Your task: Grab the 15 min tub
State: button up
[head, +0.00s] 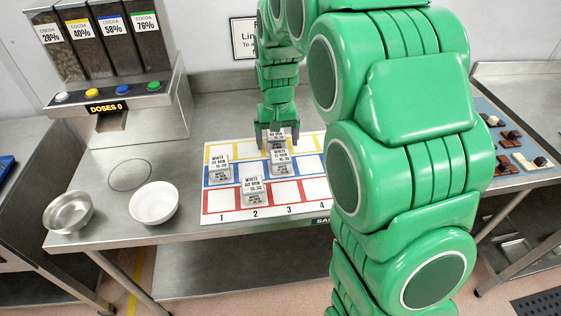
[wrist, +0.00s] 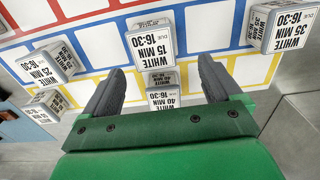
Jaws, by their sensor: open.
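The 15 min tub (wrist: 152,45) is a small pale tub with a black-on-white label, upside down in the wrist view. It stands just beyond my open fingertips, near the middle of that view. In the head view, it appears to be the tub (head: 280,161) in front of my gripper (head: 276,135). The wrist view shows my gripper (wrist: 160,80) open, its dark fingers either side of a 40 min tub (wrist: 162,97), whose lower part is hidden by my gripper's green bar. I cannot tell whether the fingers touch that tub.
Other tubs stand close: a 35 min tub (wrist: 288,28), a 25 min tub (wrist: 48,66) and another (head: 253,190) nearer the front. They stand on a coloured grid board (head: 312,190). Bowls (head: 154,203) and a cocoa dispenser (head: 110,70) are at left.

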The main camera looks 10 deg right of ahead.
aim_at(281, 155)
jog(key=shift+s+d+f, duration=0.15)
jog(key=shift+s+f, duration=0.05)
jog(key=shift+f, duration=0.95)
jog(key=shift+s+d+f, duration=0.1)
jog(key=shift+s+f, duration=0.05)
jog(key=shift+f, duration=1)
jog(key=shift+s+d+f, duration=0.15)
jog(key=shift+s+f, duration=0.05)
jog(key=shift+f, duration=0.95)
jog(key=c, duration=1.1)
